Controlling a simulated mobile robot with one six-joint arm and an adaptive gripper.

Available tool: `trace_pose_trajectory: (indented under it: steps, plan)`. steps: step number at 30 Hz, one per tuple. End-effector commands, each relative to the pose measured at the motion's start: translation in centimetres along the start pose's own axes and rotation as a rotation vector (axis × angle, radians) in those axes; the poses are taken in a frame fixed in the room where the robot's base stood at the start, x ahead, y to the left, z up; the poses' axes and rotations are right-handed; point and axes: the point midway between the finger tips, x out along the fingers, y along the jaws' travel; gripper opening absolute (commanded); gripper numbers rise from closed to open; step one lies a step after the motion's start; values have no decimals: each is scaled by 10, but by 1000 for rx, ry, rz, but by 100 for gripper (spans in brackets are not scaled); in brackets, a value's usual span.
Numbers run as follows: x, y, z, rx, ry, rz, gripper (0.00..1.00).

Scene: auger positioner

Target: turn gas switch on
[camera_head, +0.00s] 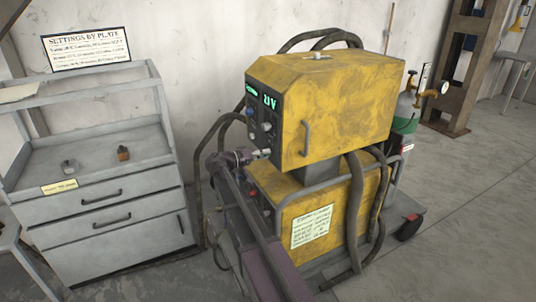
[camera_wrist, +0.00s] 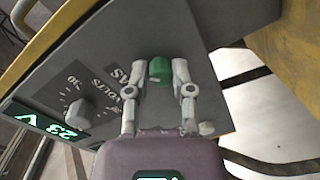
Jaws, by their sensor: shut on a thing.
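The gas switch (camera_wrist: 160,69) is a green knob on the grey front panel (camera_wrist: 215,35) in the wrist view. Lettering beside it is upside down and partly hidden by a finger. My gripper (camera_wrist: 164,72) is shut on the green switch, one finger on each side of it. In the head view my gripper (camera_head: 262,154) is at the lower front panel of the yellow welding machine (camera_head: 345,105); the switch itself cannot be made out there.
A volts knob (camera_wrist: 79,111) and a lit green display (camera_wrist: 45,123) are left of my fingers. A grey drawer cabinet (camera_head: 105,215) stands to the left. Thick hoses (camera_head: 357,215) hang on the machine, and a gas cylinder (camera_head: 405,115) stands behind it.

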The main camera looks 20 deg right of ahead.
Motion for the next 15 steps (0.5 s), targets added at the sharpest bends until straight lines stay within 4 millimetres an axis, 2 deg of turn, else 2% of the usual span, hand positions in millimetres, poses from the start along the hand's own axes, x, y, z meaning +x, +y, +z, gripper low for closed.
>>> trace_pose_trajectory:
  steps: [1,4,15]
  plan:
    - [-2,-1,1,0,-2,-6,34]
    - [-2,-1,1,0,-2,-4,63]
    - [0,0,0,-1,-1,-1,65]
